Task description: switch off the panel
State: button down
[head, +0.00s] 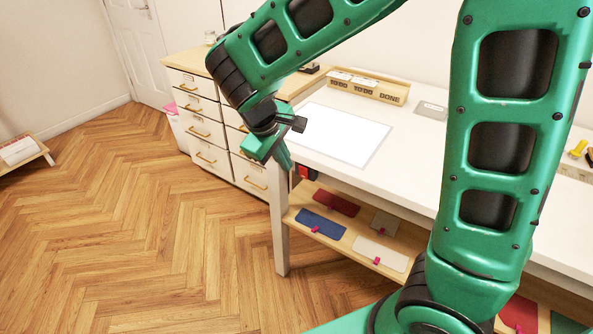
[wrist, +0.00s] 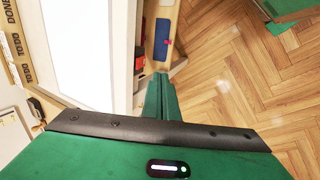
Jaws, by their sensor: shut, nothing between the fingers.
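The panel (head: 342,134) is a bright white rectangle set in the white tabletop. It also shows in the wrist view at left, very bright (wrist: 78,45). A small red switch with a dark surround (head: 307,172) sits under the table's front edge; a bit of red shows in the wrist view (wrist: 139,63). My gripper (head: 284,160) is shut and empty, pointing down just in front of the table edge, left of the red switch in the head view. In the wrist view its fingertips (wrist: 160,82) are together near the switch. I cannot tell whether they touch it.
A TODO/DONE wooden tray (head: 368,88) stands at the back of the table. A lower shelf (head: 340,232) holds colored cloth pieces with pink tags. White drawers (head: 212,155) stand to the left. The wooden floor (head: 130,220) in front is clear.

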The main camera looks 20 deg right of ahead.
aim_at(299, 170)
jog(key=shift+w+a+f, duration=0.1)
jog(key=shift+a, duration=0.35)
jog(key=shift+w+d+f, duration=0.8)
jog(key=shift+d+f, duration=0.3)
jog(key=shift+f, duration=0.35)
jog(key=shift+w+d+f, duration=0.75)
jog(key=shift+d+f, duration=0.4)
jog(key=shift+f, duration=0.25)
jog(key=shift+w+d+f, duration=0.8)
jog(key=shift+d+f, duration=0.3)
jog(key=shift+f, duration=0.35)
jog(key=shift+w+a, duration=0.1)
